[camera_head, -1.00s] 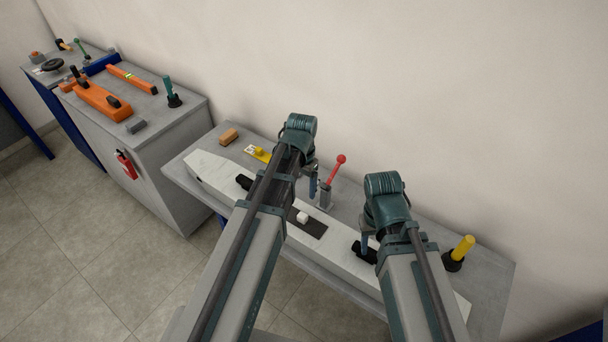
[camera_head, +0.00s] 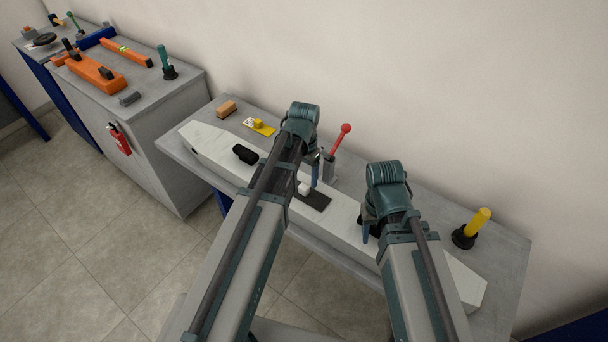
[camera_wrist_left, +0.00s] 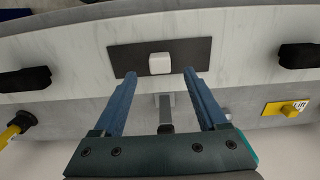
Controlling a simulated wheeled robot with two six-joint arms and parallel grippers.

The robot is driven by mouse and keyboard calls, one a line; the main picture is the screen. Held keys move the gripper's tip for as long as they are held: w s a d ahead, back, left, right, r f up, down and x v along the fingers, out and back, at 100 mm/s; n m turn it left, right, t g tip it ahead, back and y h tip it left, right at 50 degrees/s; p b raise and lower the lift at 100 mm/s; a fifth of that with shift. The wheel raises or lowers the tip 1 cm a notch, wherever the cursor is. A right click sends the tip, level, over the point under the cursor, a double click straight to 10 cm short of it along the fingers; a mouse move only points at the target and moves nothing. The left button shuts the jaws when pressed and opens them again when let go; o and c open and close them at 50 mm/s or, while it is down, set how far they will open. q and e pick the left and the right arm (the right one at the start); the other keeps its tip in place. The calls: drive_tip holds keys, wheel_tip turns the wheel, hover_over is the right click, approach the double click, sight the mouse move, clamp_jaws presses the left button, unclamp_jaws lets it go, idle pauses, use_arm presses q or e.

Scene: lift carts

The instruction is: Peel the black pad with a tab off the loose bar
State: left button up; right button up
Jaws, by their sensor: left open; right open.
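The loose bar (camera_head: 208,146) is a long pale bar with tapered ends, lying along the grey table. A flat black pad (camera_head: 316,201) lies on its middle, with a small white block-shaped tab (camera_head: 303,188) on top. The left arm partly covers the pad in the head view. My left gripper (camera_wrist_left: 160,74) is open over the pad; in the left wrist view the tab (camera_wrist_left: 160,63) sits between and just beyond its blue fingertips, apart from both. My right gripper (camera_head: 366,232) is open beside a black handle (camera_head: 364,220) on the bar, which it partly hides.
Another black handle (camera_head: 245,153) sits on the bar's left part. Behind the bar stand a red-knobbed lever (camera_head: 341,138), a yellow block on a tag (camera_head: 259,126) and a tan block (camera_head: 226,108). A yellow-handled post (camera_head: 471,228) stands at right. A cabinet with orange tools (camera_head: 95,80) is at left.

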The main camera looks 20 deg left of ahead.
sight(304, 186)
use_arm(q)
wheel_tip(304, 186, down, 4)
drive_tip(key=b, duration=0.3)
drive_tip(key=shift+f, duration=0.15)
use_arm(e)
wheel_tip(304, 186, down, 4)
drive_tip(key=shift+f, duration=0.1)
use_arm(q)
drive_tip(key=shift+c, duration=0.3)
clamp_jaws()
